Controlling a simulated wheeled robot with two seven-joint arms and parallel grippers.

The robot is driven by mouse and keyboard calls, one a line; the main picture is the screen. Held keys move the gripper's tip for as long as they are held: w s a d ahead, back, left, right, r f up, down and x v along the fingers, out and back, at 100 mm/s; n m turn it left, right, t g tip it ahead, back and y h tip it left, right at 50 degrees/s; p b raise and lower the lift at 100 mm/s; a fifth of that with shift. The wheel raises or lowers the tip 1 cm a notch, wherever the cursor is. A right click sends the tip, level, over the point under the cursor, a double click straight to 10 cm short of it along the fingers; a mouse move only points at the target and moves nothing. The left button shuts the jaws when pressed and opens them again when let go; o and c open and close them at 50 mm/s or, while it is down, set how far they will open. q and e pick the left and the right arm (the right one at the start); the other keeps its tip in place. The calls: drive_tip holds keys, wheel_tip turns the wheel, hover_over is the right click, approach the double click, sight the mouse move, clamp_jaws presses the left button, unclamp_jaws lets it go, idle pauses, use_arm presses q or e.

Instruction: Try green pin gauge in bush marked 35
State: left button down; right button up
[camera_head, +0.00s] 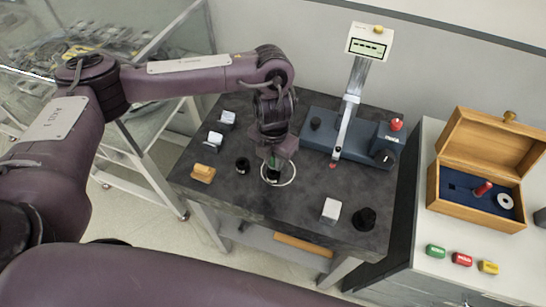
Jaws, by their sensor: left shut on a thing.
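My left gripper (276,158) reaches down over the dark table. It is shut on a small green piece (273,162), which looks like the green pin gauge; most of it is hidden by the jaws. Just below is a dark bush (272,176) inside a white ring on the tabletop. I cannot tell whether the gauge is in the bush or just above it. Another black bush (242,165) stands to the left, and a third (364,219) at the front right. No number 35 is readable. My right gripper is out of view.
A blue-grey measuring stand (345,150) with a display is at the table's back. White blocks (331,210) and an orange-yellow block (203,173) stand on the table. On the right cabinet, an open wooden box (450,211) holds a red-handled piece (483,188); green, red and yellow tags lie before it.

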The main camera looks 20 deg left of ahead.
sight(273, 166)
use_arm(q)
drive_tip(key=shift+f+b, duration=1.45)
drive_tip(key=shift+f, duration=0.3)
idle(1.3)
drive_tip(key=shift+r, duration=0.25)
drive_tip(key=shift+r+p, duration=1.4)
drive_tip(key=shift+p, duration=0.15)
drive_tip(key=shift+r, duration=0.2)
wheel_tip(273, 166, up, 4)
drive_tip(key=p, duration=0.4)
